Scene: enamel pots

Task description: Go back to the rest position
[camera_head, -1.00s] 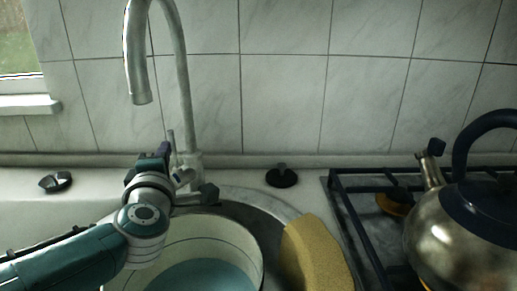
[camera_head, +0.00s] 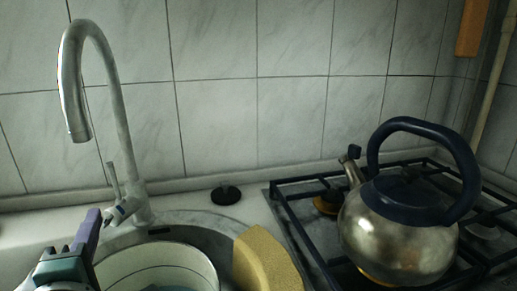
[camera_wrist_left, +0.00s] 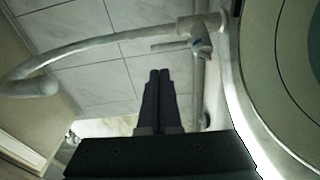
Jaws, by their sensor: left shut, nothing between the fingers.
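My left gripper (camera_head: 94,217) is at the lower left of the head view, beside the base of the tap. Its dark fingers also show in the left wrist view (camera_wrist_left: 160,75), side by side, shut and empty. The white enamel pot (camera_head: 203,262) stands in the sink just right of the gripper, with something teal inside. Its pale rim also shows at the right of the left wrist view (camera_wrist_left: 240,103). My right gripper is not in view.
The tall curved tap (camera_head: 118,120) rises close behind my left gripper. A yellow sponge-like block (camera_head: 265,262) leans at the sink's right side. A steel kettle (camera_head: 395,240) stands on the stove (camera_head: 300,222). A black plug (camera_head: 226,195) lies on the counter.

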